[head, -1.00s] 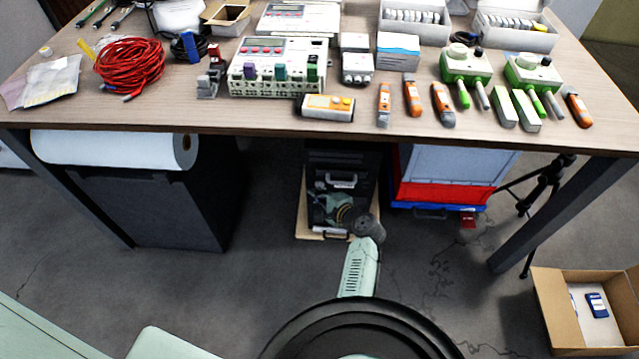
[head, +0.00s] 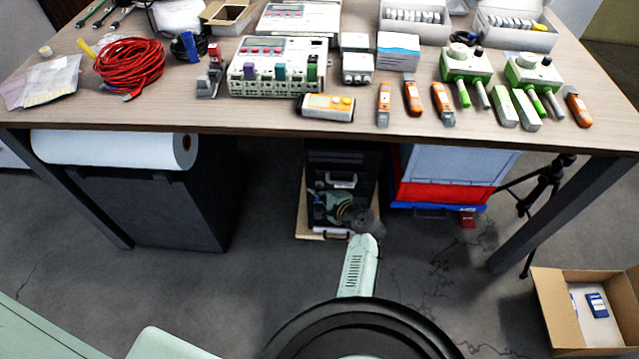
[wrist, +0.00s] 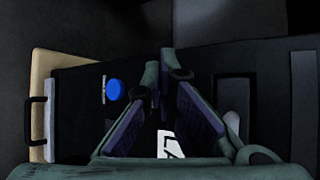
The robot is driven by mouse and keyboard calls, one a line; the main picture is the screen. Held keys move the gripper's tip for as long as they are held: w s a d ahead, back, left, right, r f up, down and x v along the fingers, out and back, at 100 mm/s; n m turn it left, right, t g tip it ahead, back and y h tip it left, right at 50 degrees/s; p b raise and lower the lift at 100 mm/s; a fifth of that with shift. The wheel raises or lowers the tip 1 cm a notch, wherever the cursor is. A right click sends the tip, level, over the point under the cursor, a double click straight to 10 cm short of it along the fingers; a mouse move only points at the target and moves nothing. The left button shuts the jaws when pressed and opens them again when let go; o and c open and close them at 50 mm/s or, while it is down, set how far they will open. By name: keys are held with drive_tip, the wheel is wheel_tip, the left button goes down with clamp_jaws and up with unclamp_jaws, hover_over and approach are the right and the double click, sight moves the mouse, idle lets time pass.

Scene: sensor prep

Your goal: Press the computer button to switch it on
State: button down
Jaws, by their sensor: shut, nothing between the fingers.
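The computer is a dark case (head: 345,160) under the table, and its dark front fills much of the wrist view (wrist: 75,85). A round blue button (wrist: 115,90) stands out on that front, left of my fingers. My gripper (wrist: 161,60) is shut and empty, its fingertips to the right of the button and apart from it in the picture. I cannot tell how far the tips are from the front. In the head view my gripper (head: 322,200) is in front of the lower part of the case, and the button cannot be made out there.
A tan board (head: 302,215) lies under the case. A dark cabinet (head: 150,210) with a white roll (head: 105,148) stands left, and a red and blue crate (head: 445,190) right. The table (head: 200,115) overhangs, loaded with devices. An open carton (head: 560,320) is at lower right.

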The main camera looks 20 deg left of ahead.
idle(0.5)
drive_tip(key=shift+s+d+p, duration=0.15)
drive_tip(key=shift+s+p, duration=0.15)
drive_tip(key=shift+s, duration=0.1)
drive_tip(key=s+d+p, duration=0.1)
drive_tip(key=s+p, duration=0.1)
drive_tip(key=s, duration=0.3)
drive_tip(key=shift+s+d, duration=0.3)
drive_tip(key=shift+s, duration=0.1)
drive_tip(key=c, duration=2.3)
unclamp_jaws()
